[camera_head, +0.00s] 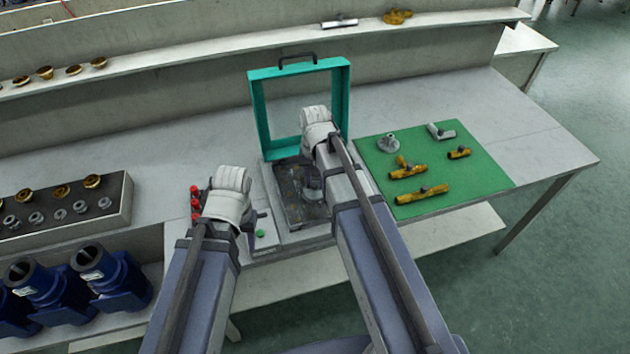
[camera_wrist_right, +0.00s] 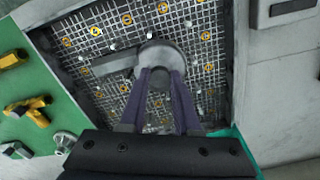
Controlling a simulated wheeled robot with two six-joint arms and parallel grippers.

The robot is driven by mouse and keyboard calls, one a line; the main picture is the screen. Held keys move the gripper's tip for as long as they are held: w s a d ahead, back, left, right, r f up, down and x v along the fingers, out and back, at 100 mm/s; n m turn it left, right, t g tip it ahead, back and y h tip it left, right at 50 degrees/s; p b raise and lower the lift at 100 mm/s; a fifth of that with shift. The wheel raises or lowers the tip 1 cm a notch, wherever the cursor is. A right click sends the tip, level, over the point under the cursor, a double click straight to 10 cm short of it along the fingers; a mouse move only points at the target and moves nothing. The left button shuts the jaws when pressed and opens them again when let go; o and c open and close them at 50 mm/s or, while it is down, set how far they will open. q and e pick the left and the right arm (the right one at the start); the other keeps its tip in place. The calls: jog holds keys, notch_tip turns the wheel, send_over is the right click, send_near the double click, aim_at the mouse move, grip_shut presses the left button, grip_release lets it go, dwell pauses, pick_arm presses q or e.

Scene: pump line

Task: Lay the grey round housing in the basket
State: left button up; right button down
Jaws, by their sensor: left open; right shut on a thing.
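The basket (camera_head: 287,192) shows in the head view as a dark square tray at the table's front edge. In the right wrist view its floor is a metal mesh (camera_wrist_right: 207,22) with orange rings. My right gripper (camera_wrist_right: 162,80) is shut on the grey round housing (camera_wrist_right: 163,53), with purple fingers on either side of it. The housing is over the mesh; I cannot tell whether it touches. A grey bar-like piece (camera_wrist_right: 108,63) adjoins it on the left; I cannot tell whether it belongs to it. My left gripper (camera_head: 243,224) is open, left of the basket, its fingertips mostly hidden.
A teal frame with a handle (camera_head: 256,110) stands upright behind the basket. A green mat (camera_head: 470,175) on the right holds brass and grey parts. Red knobs (camera_head: 195,205) and a green button (camera_head: 260,233) are near my left gripper. Blue pumps (camera_head: 110,275) stand at the left.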

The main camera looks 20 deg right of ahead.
jog(key=c, duration=0.6)
grip_release()
jog(key=shift+o, duration=0.2)
jog(key=shift+r, duration=0.1)
notch_tip(320, 180, up, 8)
jog(key=p, duration=0.8)
jog(key=shift+f, duration=0.2)
